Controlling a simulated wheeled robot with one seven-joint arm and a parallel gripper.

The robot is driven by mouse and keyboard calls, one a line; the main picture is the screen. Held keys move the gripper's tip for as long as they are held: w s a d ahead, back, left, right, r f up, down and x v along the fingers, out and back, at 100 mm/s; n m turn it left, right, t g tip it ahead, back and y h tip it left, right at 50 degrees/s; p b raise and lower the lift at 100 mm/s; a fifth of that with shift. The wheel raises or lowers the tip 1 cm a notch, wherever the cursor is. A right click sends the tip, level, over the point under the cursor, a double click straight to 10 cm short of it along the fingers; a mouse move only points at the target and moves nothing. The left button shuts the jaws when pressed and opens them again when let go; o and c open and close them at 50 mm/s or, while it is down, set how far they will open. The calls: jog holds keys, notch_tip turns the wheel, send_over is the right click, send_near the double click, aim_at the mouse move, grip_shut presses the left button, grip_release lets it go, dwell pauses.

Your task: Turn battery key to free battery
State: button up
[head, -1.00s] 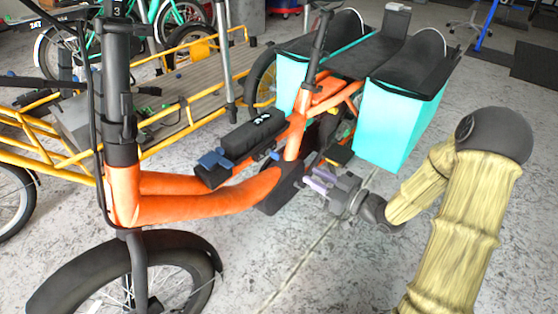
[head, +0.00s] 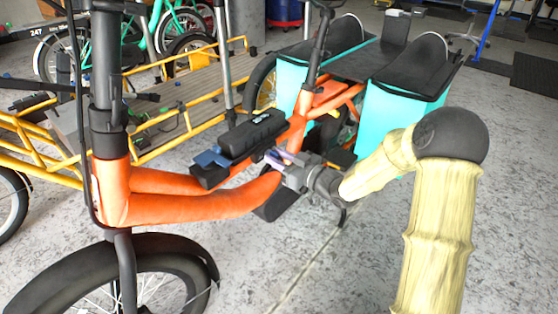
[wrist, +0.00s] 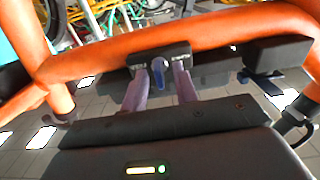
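The black battery (head: 252,138) sits on the orange frame of the cargo bike, with a blue piece (head: 212,158) at its left end. In the wrist view a small blue key (wrist: 159,74) points out of a black lock block (wrist: 166,53) on the orange frame tube. My gripper (head: 274,160) is beside the frame, just below the battery. In the wrist view its two pale purple fingers (wrist: 158,82) stand on either side of the key, with gaps visible. The fingertips reach the lock block; I cannot tell whether they touch it. The key is hidden in the head view.
The orange frame tube (head: 210,205) runs close to my gripper. Turquoise panniers (head: 405,115) hang at the bike's rear. A yellow cargo bike (head: 150,130) stands behind. The grey floor (head: 290,270) in front of my arm is clear.

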grip_shut()
jog(key=shift+r+m+p, duration=0.15)
jog(key=shift+m+p, duration=0.25)
jog(key=shift+p, duration=0.55)
jog(key=m+p, duration=0.5)
jog(key=p, duration=0.1)
jog(key=m+p, duration=0.6)
jog(key=p, duration=0.1)
jog(key=m+p, duration=0.6)
jog(key=shift+d+f+p, duration=0.15)
jog(key=shift+f+p, duration=0.2)
grip_release()
